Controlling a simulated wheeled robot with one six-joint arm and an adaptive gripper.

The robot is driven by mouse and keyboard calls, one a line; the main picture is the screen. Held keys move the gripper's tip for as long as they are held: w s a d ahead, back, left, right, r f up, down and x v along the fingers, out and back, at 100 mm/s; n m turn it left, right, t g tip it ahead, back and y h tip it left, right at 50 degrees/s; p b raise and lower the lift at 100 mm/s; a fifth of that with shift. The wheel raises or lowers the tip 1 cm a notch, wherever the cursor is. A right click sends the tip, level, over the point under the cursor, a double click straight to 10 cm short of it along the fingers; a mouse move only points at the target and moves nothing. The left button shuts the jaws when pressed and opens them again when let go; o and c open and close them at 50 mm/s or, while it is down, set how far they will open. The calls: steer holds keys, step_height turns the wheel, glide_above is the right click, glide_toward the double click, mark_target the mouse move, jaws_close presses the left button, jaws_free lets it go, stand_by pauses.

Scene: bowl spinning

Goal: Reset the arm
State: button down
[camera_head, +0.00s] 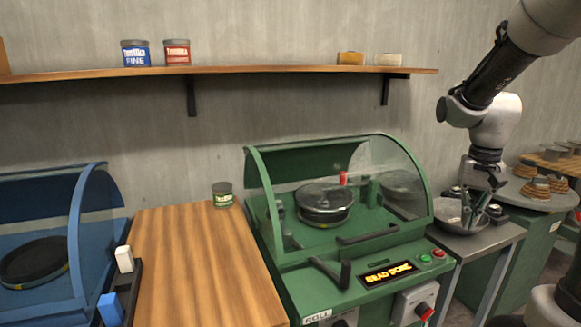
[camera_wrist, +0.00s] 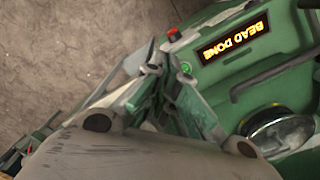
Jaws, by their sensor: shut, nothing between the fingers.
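My gripper (camera_head: 478,210) hangs at the right of the head view, pointing down in front of the metal bowl (camera_head: 450,214) on the side table. Its fingers are shut with nothing between them. In the wrist view the gripper (camera_wrist: 172,62) shows its fingers close together, against the green machine and the grey floor. My arm reaches down from the upper right. Whether the fingertips touch the bowl, I cannot tell.
The green machine (camera_head: 300,270) has a clear curved hood and a display (camera_head: 388,274) reading "BEAD DONE". A blue machine (camera_head: 85,240) stands left beyond the wooden table (camera_head: 190,260). A green can (camera_head: 222,195) stands on that table. A shelf (camera_head: 250,70) with several cans runs along the wall.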

steer(key=s+a+r+n+t, duration=0.2)
steer(key=s+r+n, duration=0.1)
steer(key=s, duration=0.4)
steer(key=s+a+r+n+t, duration=0.2)
steer(key=s+r, duration=0.3)
steer(key=s, duration=0.3)
steer(key=shift+s+a+n+t, duration=0.15)
steer(key=shift+a+n+t, duration=0.25)
steer(key=shift+a, duration=0.25)
stand_by(3.9)
